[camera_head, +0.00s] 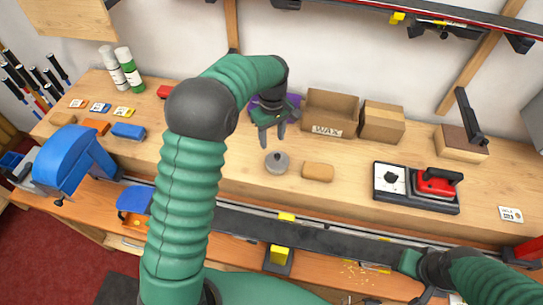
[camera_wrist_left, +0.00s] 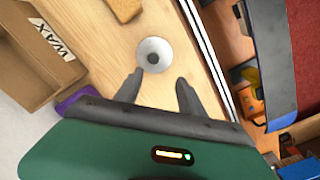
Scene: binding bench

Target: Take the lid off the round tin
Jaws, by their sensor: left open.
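The round tin (camera_head: 277,162) is small and grey, with a knob on top of its lid. It stands upright on the wooden bench in the head view. In the left wrist view the tin (camera_wrist_left: 153,55) shows from above as a pale disc with a dark knob, beyond the fingertips. The lid appears to be on the tin. My left gripper (camera_head: 273,138) is open and empty, above and just behind the tin, not touching it. Its fingers (camera_wrist_left: 160,85) point toward the tin in the wrist view. My right arm shows at the lower right; its gripper jaws cannot be made out.
A tan block (camera_head: 318,172) lies right of the tin. An open WAX box (camera_head: 328,127) and a brown carton (camera_head: 381,122) stand behind. A black and red iron unit (camera_head: 417,187) sits right. A dark rail (camera_head: 335,236) runs along the bench's front. Bench left of the tin is clear.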

